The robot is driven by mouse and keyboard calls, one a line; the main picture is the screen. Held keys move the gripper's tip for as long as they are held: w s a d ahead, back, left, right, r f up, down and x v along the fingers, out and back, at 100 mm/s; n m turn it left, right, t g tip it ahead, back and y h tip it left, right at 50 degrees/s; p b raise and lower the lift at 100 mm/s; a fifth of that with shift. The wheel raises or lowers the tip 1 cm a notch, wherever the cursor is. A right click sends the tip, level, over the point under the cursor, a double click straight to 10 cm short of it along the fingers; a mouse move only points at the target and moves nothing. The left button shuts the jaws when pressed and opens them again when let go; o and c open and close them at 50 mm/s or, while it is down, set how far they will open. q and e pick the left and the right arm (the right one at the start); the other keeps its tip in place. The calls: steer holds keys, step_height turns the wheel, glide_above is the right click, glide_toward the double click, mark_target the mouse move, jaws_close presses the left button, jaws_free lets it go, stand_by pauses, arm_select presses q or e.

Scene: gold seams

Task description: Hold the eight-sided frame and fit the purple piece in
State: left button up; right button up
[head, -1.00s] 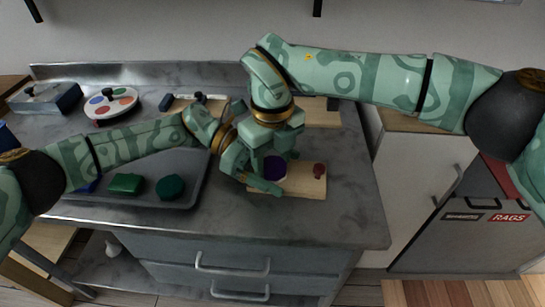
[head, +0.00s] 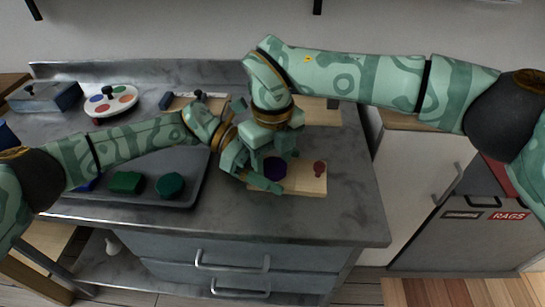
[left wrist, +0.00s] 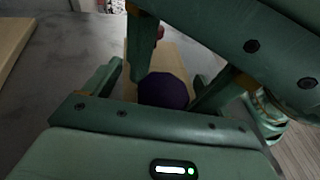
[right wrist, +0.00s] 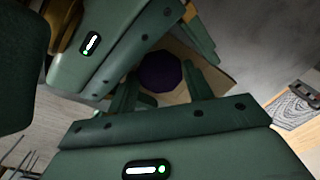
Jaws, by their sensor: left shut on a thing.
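The purple piece (head: 275,168) is at the left part of a pale wooden board (head: 300,184); it also shows in the left wrist view (left wrist: 163,90) and the right wrist view (right wrist: 160,72). It looks many-sided and flat-topped. The board appears to be the frame, but its eight-sided opening is hidden under the piece and grippers. I cannot tell how deep the piece sits. My left gripper (left wrist: 158,76) is shut on the board, a finger along either side. My right gripper (right wrist: 158,85) is above the piece, fingers apart around it, with a gap showing.
A red knob (head: 319,168) stands on the board's right end. A dark tray (head: 198,194) at left holds green (head: 126,182) and teal (head: 170,185) pieces. A round palette (head: 110,101) and a grey box (head: 45,95) stand behind. The counter right of the board is clear.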

arm_select(q)
steer(key=shift+o, duration=0.2)
steer(key=shift+f, duration=0.2)
arm_select(e)
steer(key=o, duration=0.3)
steer(key=shift+s+a+f, duration=0.1)
arm_select(q)
steer(key=shift+r, duration=0.1)
steer(key=shift+w, duration=0.1)
steer(key=shift+c, duration=0.2)
arm_select(e)
steer(key=shift+a+r, duration=0.1)
steer(key=shift+r, duration=0.55)
arm_select(q)
steer(key=shift+o, duration=0.4)
arm_select(e)
steer(key=shift+r, duration=0.75)
arm_select(q)
steer(key=shift+c, duration=0.5)
arm_select(e)
steer(key=shift+r, duration=2.15)
arm_select(q)
steer(key=shift+f, duration=0.2)
